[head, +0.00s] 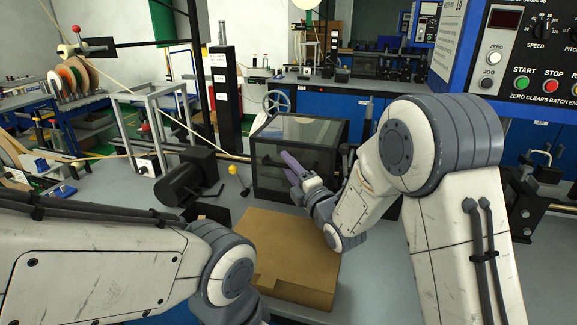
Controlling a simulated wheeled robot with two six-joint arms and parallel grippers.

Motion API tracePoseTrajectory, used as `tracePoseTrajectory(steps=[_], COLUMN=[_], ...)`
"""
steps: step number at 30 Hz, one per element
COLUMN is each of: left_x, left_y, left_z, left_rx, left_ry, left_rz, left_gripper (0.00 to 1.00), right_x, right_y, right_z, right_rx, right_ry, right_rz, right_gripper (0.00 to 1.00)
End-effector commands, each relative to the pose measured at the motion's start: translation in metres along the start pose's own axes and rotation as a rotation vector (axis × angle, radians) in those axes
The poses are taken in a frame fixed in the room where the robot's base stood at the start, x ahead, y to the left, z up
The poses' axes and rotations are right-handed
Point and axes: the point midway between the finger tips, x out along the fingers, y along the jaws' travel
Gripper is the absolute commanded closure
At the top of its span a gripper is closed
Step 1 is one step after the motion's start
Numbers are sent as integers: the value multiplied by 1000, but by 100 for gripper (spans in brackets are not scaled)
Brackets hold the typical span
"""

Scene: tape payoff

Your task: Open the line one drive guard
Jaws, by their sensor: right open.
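A dark-framed box with see-through panels (325,131), which looks like the drive guard, stands on the grey bench near the middle of the head view. Its lid looks down. My right gripper (287,168) is in front of the box's front panel, with its two purple fingers slightly apart and nothing seen between them. I cannot tell whether the fingers touch the panel. My right forearm hides the box's lower right part. My left arm reaches in from the lower left, and its gripper is out of view.
A brown cardboard box (265,245) sits on the bench below the guard. A black motor-like cylinder (180,186) and a small yellow-topped piece (233,169) are to its left. A control panel (530,45) with buttons is at upper right. The bench at left centre has some free room.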

Motion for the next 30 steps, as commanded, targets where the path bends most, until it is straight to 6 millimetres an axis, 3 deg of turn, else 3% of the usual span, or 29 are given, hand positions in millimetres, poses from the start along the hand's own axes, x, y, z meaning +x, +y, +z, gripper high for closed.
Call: tracePoseTrajectory(steps=[3, 4, 7, 30], left_x=[0, 0, 0, 0], left_y=[0, 0, 0, 0], left_z=[0, 0, 0, 0], left_rx=[0, 0, 0, 0], left_ry=[0, 0, 0, 0], left_rz=[0, 0, 0, 0], left_gripper=[50, 50, 50, 50], right_x=[0, 0, 0, -1], right_y=[0, 0, 0, 0], right_z=[0, 0, 0, 0], right_rx=[0, 0, 0, 0], right_ry=[0, 0, 0, 0], right_rz=[0, 0, 0, -1], right_gripper=[55, 63, 100, 100])
